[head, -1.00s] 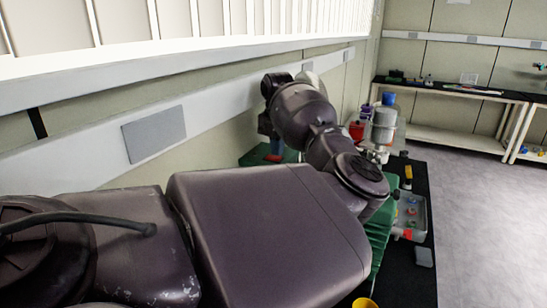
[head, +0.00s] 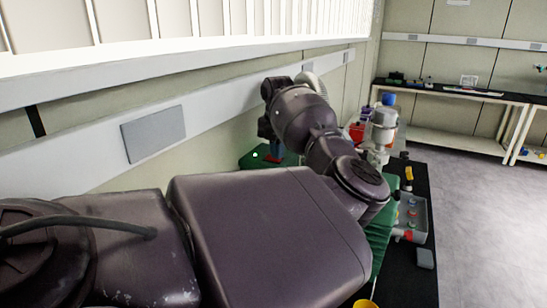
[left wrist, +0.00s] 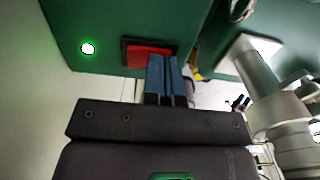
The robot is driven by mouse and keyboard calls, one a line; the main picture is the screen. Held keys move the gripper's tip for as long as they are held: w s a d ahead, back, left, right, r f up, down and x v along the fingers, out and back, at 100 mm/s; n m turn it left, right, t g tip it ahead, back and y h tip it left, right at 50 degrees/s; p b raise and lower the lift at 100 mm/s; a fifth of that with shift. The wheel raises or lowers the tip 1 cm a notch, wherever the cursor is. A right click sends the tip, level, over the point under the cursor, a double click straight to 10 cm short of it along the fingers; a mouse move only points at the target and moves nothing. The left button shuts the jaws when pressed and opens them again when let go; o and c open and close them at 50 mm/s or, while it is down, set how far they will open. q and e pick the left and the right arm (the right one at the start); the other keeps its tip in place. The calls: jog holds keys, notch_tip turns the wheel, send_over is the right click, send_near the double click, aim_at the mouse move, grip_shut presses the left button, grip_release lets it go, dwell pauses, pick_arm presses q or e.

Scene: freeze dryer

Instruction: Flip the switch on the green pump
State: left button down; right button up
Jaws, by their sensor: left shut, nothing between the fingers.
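The green pump (head: 248,161) stands at the far end of the bench by the wall, partly hidden by my left arm. Its green face (left wrist: 105,18) fills the top of the left wrist view. A red switch (left wrist: 147,57) in a dark frame is on that face. A round light (left wrist: 87,48) beside it glows white-green; the light also shows in the head view (head: 254,155). My left gripper (left wrist: 167,62) is shut and empty, its blue fingertips at the switch's right part. I cannot tell whether they touch it. My right gripper is in neither view.
A metal vessel with a blue top (head: 384,122) stands right of my left arm on the black bench. A wall lies close on the left; open floor (head: 480,210) is on the right.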

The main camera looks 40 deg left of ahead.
pick_arm(q)
jog(key=shift+r+p, duration=0.8)
jog(key=shift+r, duration=1.15)
jog(key=shift+r+p, duration=0.45)
jog(key=shift+r, duration=1.05)
